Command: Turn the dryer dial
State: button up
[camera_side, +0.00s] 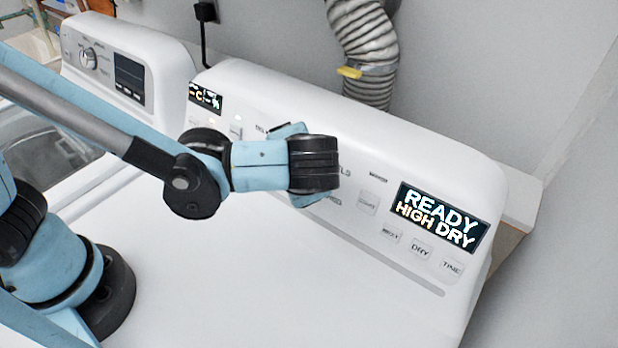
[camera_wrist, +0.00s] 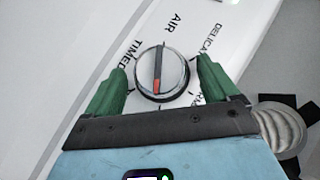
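The dryer dial (camera_wrist: 161,73) is a round silver knob with a dark bar across it and an orange-red mark at one end. In the wrist view it sits between the two green fingers of my gripper (camera_wrist: 160,85), which are spread apart, one on each side. Gaps show between the fingers and the knob. Printed words such as AIR, TIMED and DELICATE ring the dial. In the side view my gripper (camera_side: 300,165) is at the dryer's control panel (camera_side: 400,150), and my arm hides the dial. Its fingers are mostly hidden there too.
A lit display (camera_side: 440,217) reads READY HIGH DRY, with several buttons (camera_side: 420,248) below it. A washer (camera_side: 130,60) with its own knob stands at the left. A ribbed hose (camera_side: 362,50) rises behind. The dryer's white top (camera_side: 250,280) is clear in front of the panel.

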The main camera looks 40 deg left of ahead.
jog(key=v, duration=1.2)
jog(key=shift+d+r, duration=0.1)
jog(key=w+a+f+n+h, duration=0.1)
jog(key=a+f+n+h, duration=0.1)
jog(key=a, duration=0.9)
jog(key=w+a+f+n+t+h, duration=0.1)
jog(key=a+f+n+h, duration=0.2)
jog(key=a, duration=0.8)
jog(key=shift+a+f+h, duration=0.15)
jog(key=shift+a+h, duration=0.2)
jog(key=shift+h, duration=0.65)
